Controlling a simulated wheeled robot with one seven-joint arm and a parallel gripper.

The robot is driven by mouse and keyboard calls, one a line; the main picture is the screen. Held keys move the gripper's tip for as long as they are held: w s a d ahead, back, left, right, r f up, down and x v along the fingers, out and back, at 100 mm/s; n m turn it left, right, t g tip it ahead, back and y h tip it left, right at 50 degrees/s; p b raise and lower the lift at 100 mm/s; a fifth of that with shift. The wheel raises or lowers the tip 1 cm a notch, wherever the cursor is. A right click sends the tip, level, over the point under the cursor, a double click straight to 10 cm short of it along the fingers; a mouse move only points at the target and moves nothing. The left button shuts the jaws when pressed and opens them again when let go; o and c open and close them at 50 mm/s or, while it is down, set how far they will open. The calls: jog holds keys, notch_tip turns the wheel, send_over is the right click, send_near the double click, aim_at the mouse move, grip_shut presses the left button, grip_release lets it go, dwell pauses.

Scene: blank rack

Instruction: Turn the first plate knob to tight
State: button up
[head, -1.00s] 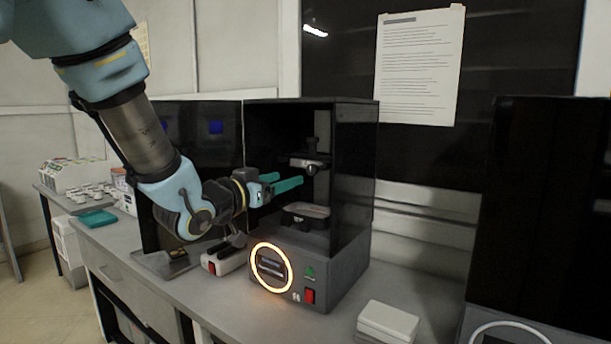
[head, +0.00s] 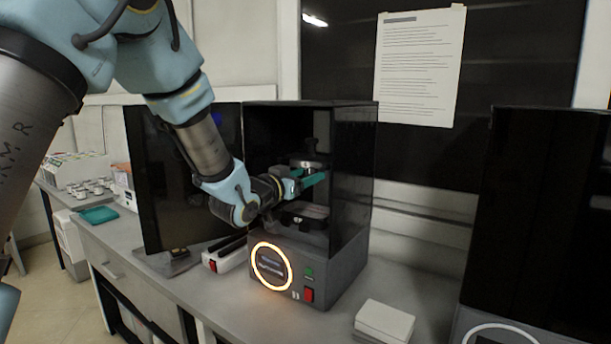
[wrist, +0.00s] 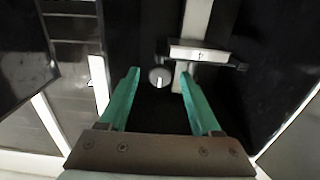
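The first machine (head: 345,275) has an open dark enclosure with a build-plate arm inside. The grey round plate knob (wrist: 160,77) with a pale upright mark shows in the wrist view, beside a metal bracket (wrist: 200,54). My gripper (head: 318,180) reaches into the enclosure at the height of the plate holder (head: 309,163). In the wrist view, my teal fingers (wrist: 159,74) are spread apart and empty, with the knob between and just ahead of their tips. I cannot tell how deep the gap to it is. In the head view the fingers hide the knob.
A resin tray (head: 304,216) sits below my gripper, above the glowing ring (head: 272,266) on the machine's front. The enclosure door (head: 165,185) stands open at left. A white box (head: 384,322) lies right on the bench; a second dark machine (head: 540,210) stands at far right.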

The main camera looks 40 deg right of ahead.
grip_shut()
dwell(0.3)
